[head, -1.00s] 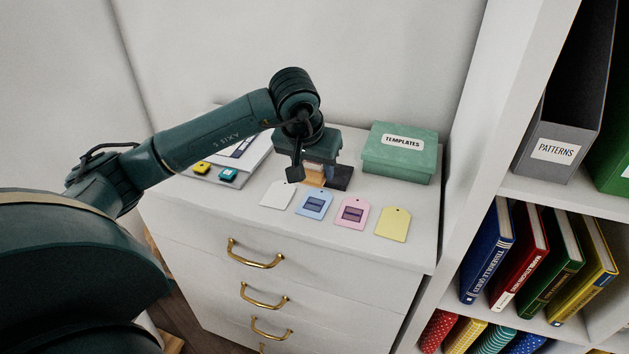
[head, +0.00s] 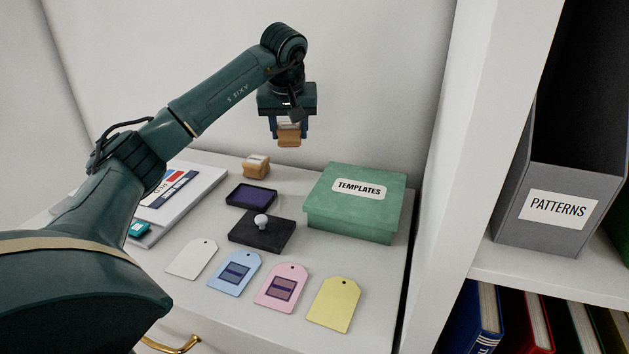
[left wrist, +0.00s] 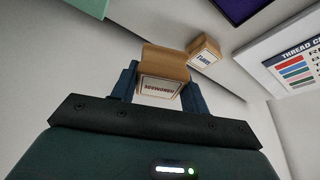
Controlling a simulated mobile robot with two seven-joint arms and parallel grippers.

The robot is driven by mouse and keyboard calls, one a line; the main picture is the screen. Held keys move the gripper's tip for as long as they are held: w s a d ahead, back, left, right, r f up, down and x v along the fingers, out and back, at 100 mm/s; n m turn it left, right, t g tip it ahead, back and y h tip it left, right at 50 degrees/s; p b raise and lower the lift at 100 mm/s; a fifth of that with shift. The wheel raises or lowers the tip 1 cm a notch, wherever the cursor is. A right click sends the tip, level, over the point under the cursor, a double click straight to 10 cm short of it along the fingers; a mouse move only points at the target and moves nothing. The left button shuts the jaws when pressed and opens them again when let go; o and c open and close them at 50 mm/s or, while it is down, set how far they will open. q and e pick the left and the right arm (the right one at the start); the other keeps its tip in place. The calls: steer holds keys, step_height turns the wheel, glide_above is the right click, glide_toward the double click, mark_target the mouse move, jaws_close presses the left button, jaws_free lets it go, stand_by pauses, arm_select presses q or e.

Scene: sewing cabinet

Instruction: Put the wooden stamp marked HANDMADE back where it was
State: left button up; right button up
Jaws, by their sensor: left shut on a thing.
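My left gripper (head: 289,128) is shut on a wooden stamp (head: 289,139) and holds it in the air above the back of the cabinet top. In the left wrist view the held stamp (left wrist: 163,75) shows a white label that reads HANDMADE, upside down, between the blue fingers (left wrist: 160,88). A second wooden stamp (head: 256,166) stands on the cabinet top near the wall, below and left of the gripper. It also shows in the left wrist view (left wrist: 204,50) with its own label. My right gripper is not in view.
An open purple ink pad (head: 251,196) and a dark block with a pale knob (head: 262,233) lie mid-top. The green TEMPLATES box (head: 352,205) stands right. Front tags are white (head: 192,258), blue (head: 226,284), pink (head: 265,298) and yellow (head: 333,304). A thread card (head: 174,203) lies left.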

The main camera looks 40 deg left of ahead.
arm_select(q)
steer(key=shift+w+a+f, duration=0.15)
steer(key=shift+a+f, duration=0.05)
steer(key=shift+f, duration=0.15)
glide_above(291, 178)
steer(key=s, duration=0.1)
steer(key=f, duration=0.4)
steer(key=shift+s+d+f, duration=0.15)
steer(key=shift+d, duration=0.25)
steer(key=shift+f+b, duration=0.4)
steer(key=shift+f, duration=1.95)
steer(key=o, duration=1)
steer(key=shift+f, duration=0.15)
steer(key=v, duration=1.2)
steer(key=shift+r+p, duration=0.25)
steer(key=shift+p, duration=0.15)
